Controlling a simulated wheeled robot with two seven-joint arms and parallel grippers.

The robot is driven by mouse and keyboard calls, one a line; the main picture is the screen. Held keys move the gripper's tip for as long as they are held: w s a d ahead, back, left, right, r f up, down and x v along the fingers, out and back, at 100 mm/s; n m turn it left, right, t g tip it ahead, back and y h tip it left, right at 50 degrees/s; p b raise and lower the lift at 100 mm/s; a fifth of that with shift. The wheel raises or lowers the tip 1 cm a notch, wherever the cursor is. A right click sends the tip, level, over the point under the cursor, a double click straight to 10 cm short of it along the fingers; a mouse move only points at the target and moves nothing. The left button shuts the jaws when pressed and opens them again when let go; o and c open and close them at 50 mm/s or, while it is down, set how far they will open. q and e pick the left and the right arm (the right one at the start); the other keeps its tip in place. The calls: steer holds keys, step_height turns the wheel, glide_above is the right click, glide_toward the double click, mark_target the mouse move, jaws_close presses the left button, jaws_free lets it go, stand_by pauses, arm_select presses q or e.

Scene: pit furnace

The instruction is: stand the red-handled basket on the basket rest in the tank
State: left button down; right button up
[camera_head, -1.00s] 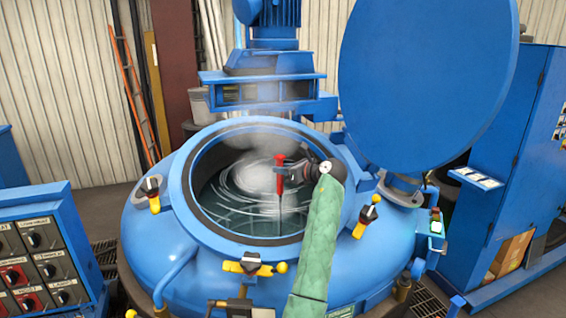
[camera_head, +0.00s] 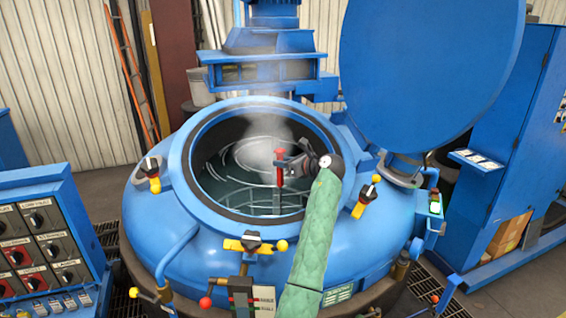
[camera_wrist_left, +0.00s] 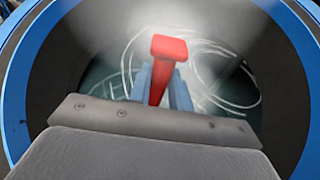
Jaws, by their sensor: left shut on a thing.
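My left gripper (camera_head: 286,165) reaches over the rim of the blue tank (camera_head: 330,225) and is shut on the red handle (camera_head: 279,166) of the basket. The handle is upright above the tank opening, with a grey stem running down from it. The red handle also shows in the left wrist view (camera_wrist_left: 165,62), between the blue-grey fingers of my left gripper (camera_wrist_left: 163,85). The basket's body and the basket rest are hidden. Swirling liquid (camera_head: 255,160) and steam fill the opening. My right gripper is not in view.
The round blue lid (camera_head: 430,75) stands open at the right of the tank. Yellow-handled clamps (camera_head: 255,245) sit around the rim. A control panel (camera_head: 35,235) is at the left, a blue cabinet (camera_head: 510,150) at the right.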

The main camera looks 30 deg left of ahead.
arm_select(q)
steer(key=shift+f, duration=0.3)
stand_by(0.7)
steer(key=c, duration=1.2)
jaws_free()
steer(key=o, duration=0.6)
steer(key=shift+f, duration=0.1)
steer(key=p+v, duration=0.1)
steer(key=v, duration=1)
